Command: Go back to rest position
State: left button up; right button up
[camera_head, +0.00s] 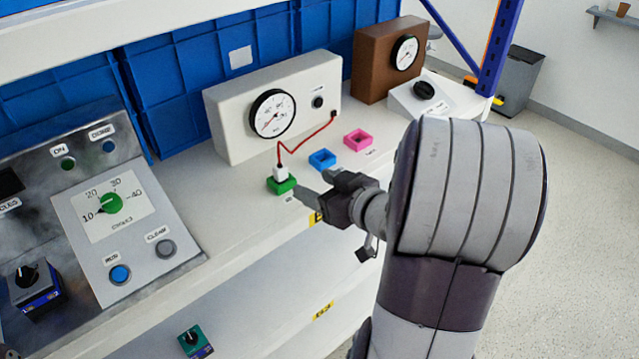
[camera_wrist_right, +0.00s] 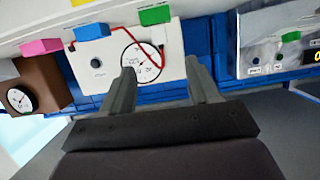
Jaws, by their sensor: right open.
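My right gripper (camera_head: 318,190) is open and empty over the front edge of the shelf, close to the green socket block (camera_head: 281,185) with a white plug in it. In the right wrist view the two fingers of my right gripper (camera_wrist_right: 158,68) are spread with nothing between them, and the white gauge box (camera_wrist_right: 120,58) shows beyond them. A rotary switch with a black knob (camera_head: 424,90) sits on a white sloped box at the right end of the shelf. A green rotary knob (camera_head: 110,202) sits on the grey control panel at the left. My left gripper is not visible.
Blue (camera_head: 322,159) and pink (camera_head: 358,139) socket blocks stand on the white shelf. A red cable runs from the plug to the gauge box (camera_head: 220,110). A brown gauge box (camera_head: 372,60) stands behind. A blue rack post (camera_head: 500,40) rises at the right. The floor (camera_head: 580,200) is clear.

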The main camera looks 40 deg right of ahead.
dwell(0.4)
jog(key=s+d+f+m+g+h, duration=0.45)
jog(key=s+d+f+g, duration=0.2)
jog(key=f+g, duration=0.3)
jog(key=s+a+f+n+g+y, duration=0.1)
jog(key=a+f+n+g+y, duration=0.1)
jog(key=a, duration=1.7)
jog(key=shift+s+a+f+n+g+y, duration=0.2)
jog(key=shift+a+n+g+y, duration=0.25)
jog(key=shift+n+g, duration=0.4)
jog(key=shift+w, duration=0.1)
jog(key=shift+c, duration=0.2)
